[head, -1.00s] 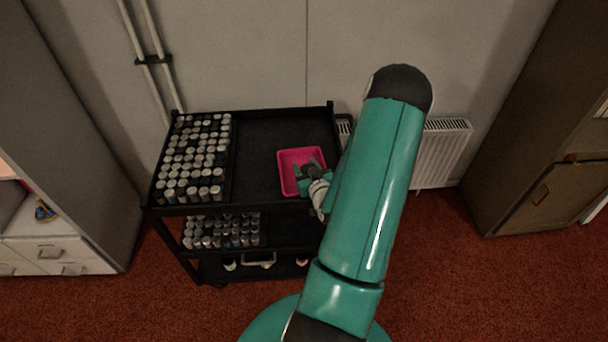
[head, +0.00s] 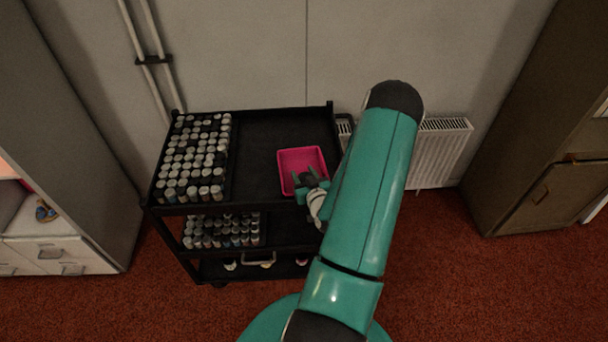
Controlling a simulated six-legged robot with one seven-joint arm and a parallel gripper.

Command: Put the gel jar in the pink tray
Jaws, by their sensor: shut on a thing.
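The pink tray (head: 301,159) lies on the right part of the cart's black top, near its front edge. My gripper (head: 309,180) is over the front right part of the tray, with its green fingers shut on a small dark thing, taken to be the gel jar. The jar is too small and too covered by the fingers to make out its shape or label. I cannot tell whether it touches the tray floor. My arm hides the cart's front right corner.
The black cart (head: 262,140) has several rows of pale-capped jars (head: 196,155) on its top left and more on the shelf below. Its top is clear between the jars and the tray. A radiator (head: 440,150) and a brown cabinet (head: 530,150) stand to the right.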

